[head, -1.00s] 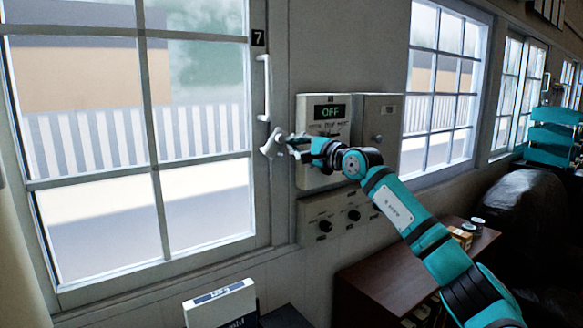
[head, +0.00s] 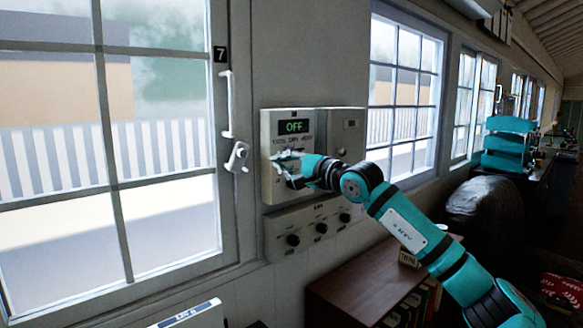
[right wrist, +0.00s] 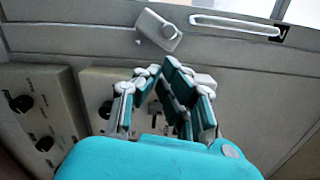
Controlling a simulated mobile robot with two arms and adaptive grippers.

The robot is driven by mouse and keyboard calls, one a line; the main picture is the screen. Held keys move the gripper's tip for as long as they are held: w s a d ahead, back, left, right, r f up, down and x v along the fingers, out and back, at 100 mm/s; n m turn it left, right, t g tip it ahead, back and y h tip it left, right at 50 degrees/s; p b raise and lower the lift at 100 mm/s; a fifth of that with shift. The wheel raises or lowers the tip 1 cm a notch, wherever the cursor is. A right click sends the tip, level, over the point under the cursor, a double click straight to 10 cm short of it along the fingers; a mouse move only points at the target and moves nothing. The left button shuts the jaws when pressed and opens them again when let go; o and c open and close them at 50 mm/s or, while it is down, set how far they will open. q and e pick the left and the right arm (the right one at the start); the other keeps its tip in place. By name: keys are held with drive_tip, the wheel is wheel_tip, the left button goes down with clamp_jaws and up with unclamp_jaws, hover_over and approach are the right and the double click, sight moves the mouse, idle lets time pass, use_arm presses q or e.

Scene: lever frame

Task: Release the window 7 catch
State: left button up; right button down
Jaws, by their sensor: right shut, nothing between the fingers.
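Window 7 (head: 112,150) fills the left of the head view, with its black number plate (head: 220,54) high on the frame's right side. The small light-grey catch (head: 237,157) sits tilted on that frame, just below the white bar handle (head: 227,105). In the right wrist view the catch (right wrist: 158,30) is at top centre, beyond my fingertips. My right gripper (head: 280,165) is shut and empty, in front of the control box and to the right of the catch, apart from it. It also shows in the right wrist view (right wrist: 165,75). My left gripper is out of view.
The wall control box (head: 268,180) reads OFF. A panel with several black knobs (head: 305,228) is below it. A brown cabinet (head: 345,280) stands lower right. A white boxlike object (head: 190,316) is at the bottom edge. A second window (head: 405,95) is further right.

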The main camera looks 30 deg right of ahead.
drive_tip(key=shift+v, duration=1.65)
drive_tip(key=shift+a, duration=0.1)
